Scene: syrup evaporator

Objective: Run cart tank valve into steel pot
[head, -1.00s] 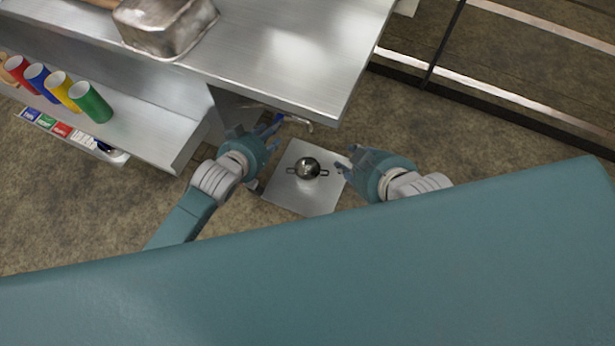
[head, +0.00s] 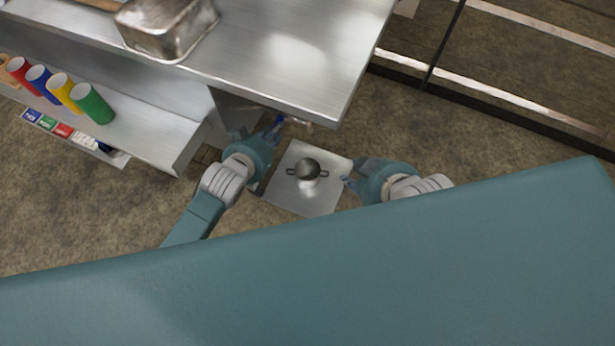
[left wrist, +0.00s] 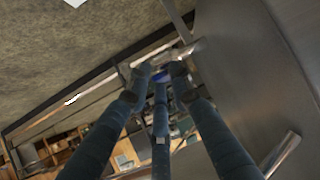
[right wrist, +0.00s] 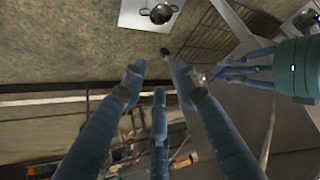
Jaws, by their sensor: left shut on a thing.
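The steel pot (head: 307,168), with two side handles, stands upright on a square metal plate (head: 290,199); it also shows in the right wrist view (right wrist: 160,13). I cannot tell what is inside it. My left gripper (head: 272,133) is beside the plate, under the bench corner. It is shut on a small blue part (left wrist: 161,76), seemingly the valve handle, mostly hidden by the fingers. A large grey metal surface (left wrist: 250,60), perhaps the tank, stands right beside it. My right gripper (head: 350,178) is open and empty, right of the pot and apart from it.
A steel bench (head: 290,60) overhangs the left gripper and carries a metal pan (head: 165,28). A lower shelf (head: 140,130) holds several coloured cylinders (head: 92,103). A metal rail frame (head: 490,92) is at upper right. Brown floor around the plate is clear.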

